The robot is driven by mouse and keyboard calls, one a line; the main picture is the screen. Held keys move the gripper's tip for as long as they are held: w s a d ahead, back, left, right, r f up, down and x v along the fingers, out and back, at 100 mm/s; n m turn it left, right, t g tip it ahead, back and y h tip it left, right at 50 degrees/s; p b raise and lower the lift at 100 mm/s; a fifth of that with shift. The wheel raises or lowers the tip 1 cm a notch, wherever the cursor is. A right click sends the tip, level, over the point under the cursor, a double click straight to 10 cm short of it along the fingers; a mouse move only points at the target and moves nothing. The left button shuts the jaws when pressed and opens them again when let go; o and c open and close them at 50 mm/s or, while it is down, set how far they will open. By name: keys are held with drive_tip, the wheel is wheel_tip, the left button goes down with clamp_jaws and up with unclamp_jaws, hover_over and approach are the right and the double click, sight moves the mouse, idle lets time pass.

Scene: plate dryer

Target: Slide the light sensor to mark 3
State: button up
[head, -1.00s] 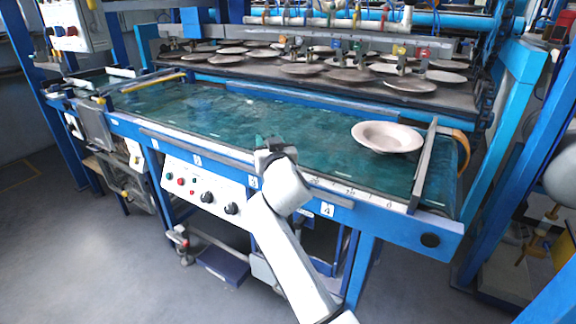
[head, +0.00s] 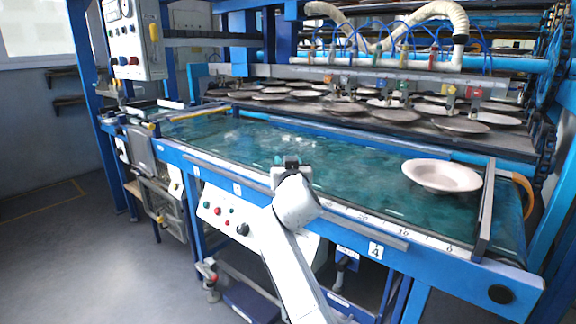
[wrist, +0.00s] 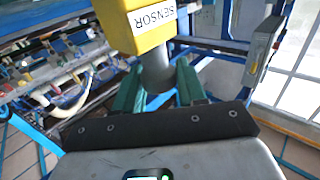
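In the wrist view, the light sensor is a yellow block (wrist: 150,25) labelled SENSOR with a grey stem (wrist: 155,72) below it. My gripper (wrist: 158,88) has its green fingers on both sides of this stem and looks shut on it. In the head view, my gripper (head: 289,163) is at the front rail (head: 350,222) of the green belt, and the sensor cannot be made out there. Number plates 2 (head: 237,188) and 4 (head: 376,250) show on the rail. Mark 3 is hidden behind my arm, which lies between them.
A pale plate (head: 442,176) lies on the belt (head: 330,165) at the right, clear of my gripper. A grey bar (head: 486,212) crosses the belt's right end. A control panel (head: 228,214) hangs below the rail. Racks of plates (head: 400,114) stand behind.

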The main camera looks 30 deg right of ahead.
drive_tip(key=o, duration=0.3)
drive_tip(key=p+v, duration=0.2)
drive_tip(key=v, duration=0.9)
drive_tip(key=shift+w, duration=0.1)
idle(0.3)
